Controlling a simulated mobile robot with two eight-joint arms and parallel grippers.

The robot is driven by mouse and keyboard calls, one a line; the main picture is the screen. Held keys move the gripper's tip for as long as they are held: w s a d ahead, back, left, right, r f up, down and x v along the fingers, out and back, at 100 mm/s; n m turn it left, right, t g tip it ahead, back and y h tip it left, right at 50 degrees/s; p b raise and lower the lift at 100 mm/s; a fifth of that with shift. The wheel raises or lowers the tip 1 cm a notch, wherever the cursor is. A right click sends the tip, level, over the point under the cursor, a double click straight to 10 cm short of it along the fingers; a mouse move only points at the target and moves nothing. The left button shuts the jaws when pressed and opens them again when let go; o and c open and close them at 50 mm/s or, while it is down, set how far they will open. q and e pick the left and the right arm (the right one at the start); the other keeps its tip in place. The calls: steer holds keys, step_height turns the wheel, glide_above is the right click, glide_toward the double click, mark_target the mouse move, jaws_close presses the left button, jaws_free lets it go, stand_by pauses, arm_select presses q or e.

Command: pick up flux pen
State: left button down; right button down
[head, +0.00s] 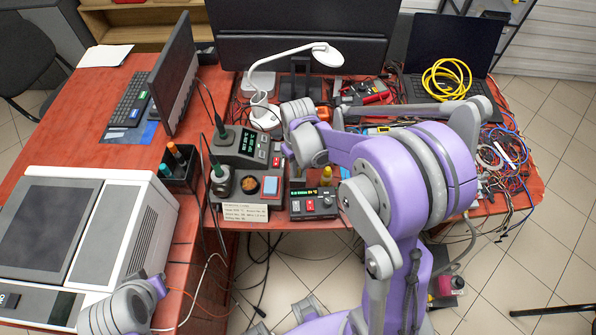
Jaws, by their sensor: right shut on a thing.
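My right arm comes in from the right, and its purple and grey wrist reaches over the middle of the red desk. The thing is too small and too covered to name. I cannot make out the flux pen for certain anywhere in the view. Part of my left arm shows at the bottom left, but its gripper fingers do not show.
Two soldering stations (238,148) and a small display unit (312,204) stand near the front edge. A black holder (178,178) with coloured handles is left of them. The white lamp (322,52) arches behind my wrist. Yellow cable (447,78) and tangled wires lie right.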

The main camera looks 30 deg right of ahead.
step_height(320, 180, up, 10)
steer(key=shift+r+p, duration=0.1)
steer(key=shift+p, duration=0.25)
arm_select(q)
steer(key=shift+w+r, duration=0.2)
steer(key=shift+r, duration=0.25)
